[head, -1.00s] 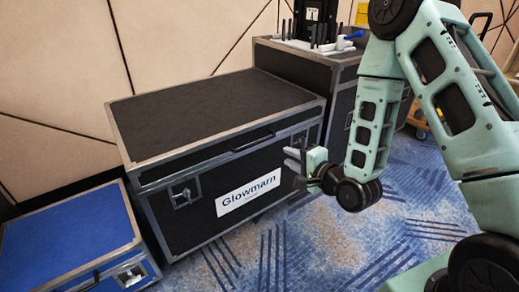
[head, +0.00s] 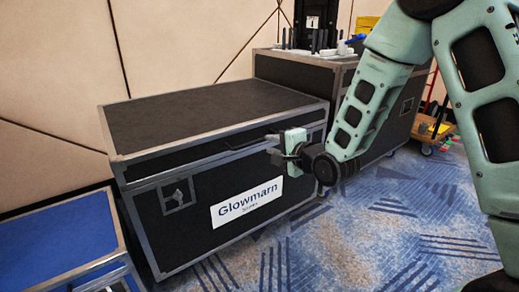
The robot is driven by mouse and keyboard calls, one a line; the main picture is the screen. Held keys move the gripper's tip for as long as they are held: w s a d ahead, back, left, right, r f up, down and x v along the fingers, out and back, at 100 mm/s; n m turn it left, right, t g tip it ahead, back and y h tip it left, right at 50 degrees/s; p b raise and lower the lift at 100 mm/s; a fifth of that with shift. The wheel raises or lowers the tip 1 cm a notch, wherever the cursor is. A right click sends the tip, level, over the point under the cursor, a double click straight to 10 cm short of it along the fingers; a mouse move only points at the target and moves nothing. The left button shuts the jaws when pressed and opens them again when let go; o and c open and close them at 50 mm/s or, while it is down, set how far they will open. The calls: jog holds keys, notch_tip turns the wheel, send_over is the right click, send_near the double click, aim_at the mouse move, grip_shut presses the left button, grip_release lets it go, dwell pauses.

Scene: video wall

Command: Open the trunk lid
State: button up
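The black trunk (head: 215,120) with metal edges and a "Glowmarn" label (head: 247,201) stands in the middle of the head view. Its lid is shut. A dark handle (head: 245,143) sits on the front of the lid, and a latch (head: 177,195) shows at the front left. My gripper (head: 272,144) is in front of the trunk's front right, close to the right end of the handle. Its fingers point left toward the trunk. I cannot tell the finger gap or whether they touch the handle.
A blue case (head: 62,246) stands on the floor at the left. Another black case (head: 385,110) with items on top stands behind right. A wooden dolly (head: 432,130) is at the far right. A panelled wall is close behind the trunk. The patterned carpet (head: 400,220) in front is clear.

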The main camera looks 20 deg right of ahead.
aim_at(261, 140)
jog(key=b+x, duration=0.2)
jog(key=x, duration=0.5)
jog(key=shift+r, duration=0.1)
grip_shut()
